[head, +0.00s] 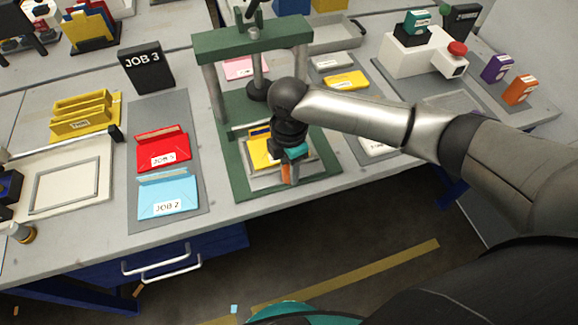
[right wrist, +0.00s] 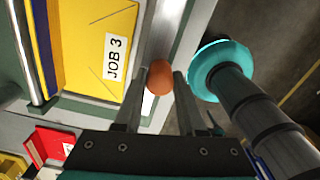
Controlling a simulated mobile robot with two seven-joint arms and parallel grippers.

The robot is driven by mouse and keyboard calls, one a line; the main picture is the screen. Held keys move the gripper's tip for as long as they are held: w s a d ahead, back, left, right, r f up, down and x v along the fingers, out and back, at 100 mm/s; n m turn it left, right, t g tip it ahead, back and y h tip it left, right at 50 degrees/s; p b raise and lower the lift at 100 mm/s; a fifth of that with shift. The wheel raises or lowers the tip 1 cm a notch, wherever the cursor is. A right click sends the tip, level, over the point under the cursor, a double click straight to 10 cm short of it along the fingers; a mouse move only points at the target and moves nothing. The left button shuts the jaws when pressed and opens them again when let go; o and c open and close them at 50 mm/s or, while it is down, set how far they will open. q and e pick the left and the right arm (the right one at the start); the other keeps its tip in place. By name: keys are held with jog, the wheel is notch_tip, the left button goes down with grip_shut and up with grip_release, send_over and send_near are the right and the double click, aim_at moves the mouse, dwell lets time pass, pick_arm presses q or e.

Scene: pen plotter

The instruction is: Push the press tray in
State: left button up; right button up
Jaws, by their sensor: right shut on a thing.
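The green press (head: 225,42) stands at the table's front edge in the head view. Its pale grey press tray (head: 262,184) is at the front of the green base, with a yellow JOB 3 envelope (head: 258,150) lying in it. The envelope (right wrist: 95,45) and tray rim (right wrist: 186,30) also show in the right wrist view. My right gripper (head: 290,168) reaches down at the tray's front. In the wrist view its fingers (right wrist: 158,88) are closed around an orange-brown knob (right wrist: 160,77) at the tray's front edge. My arm hides part of the tray. My left gripper is not in view.
Left of the press, a red envelope (head: 163,147) and a blue JOB 2 envelope (head: 168,196) lie on a grey mat (head: 137,113). A black JOB 3 sign (head: 146,66) stands behind. A white machine (head: 415,55) is at the back right. The floor in front is open.

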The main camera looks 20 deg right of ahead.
grip_shut()
dwell(0.8)
